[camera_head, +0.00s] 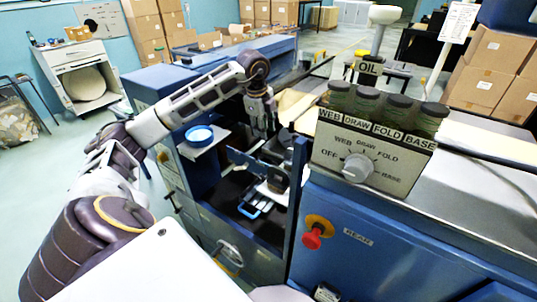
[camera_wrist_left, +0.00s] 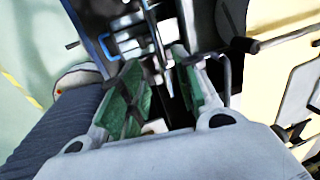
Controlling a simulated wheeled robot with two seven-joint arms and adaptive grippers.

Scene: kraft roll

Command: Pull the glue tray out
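Inside the open bay of the blue machine (camera_head: 370,240), a low pale tray-like part with a blue U-shaped handle (camera_head: 250,210) sits near the bottom; I take it as the glue tray, though its outline is partly hidden. A blue-edged part (camera_wrist_left: 104,46), possibly the same handle, shows in the left wrist view beyond the fingers. My left gripper (camera_head: 262,128) hangs over the bay, above and behind the handle, apart from it. In the left wrist view its green-padded fingers (camera_wrist_left: 160,95) are spread with nothing held between them. My right gripper is not in view.
A small shelf (camera_head: 196,152) with a blue-rimmed round dish stands left of the bay. The labelled dial box (camera_head: 330,158) with several dark-lidded jars and the red knob (camera_head: 313,236) are on the right. Floor (camera_head: 40,190) is free at left.

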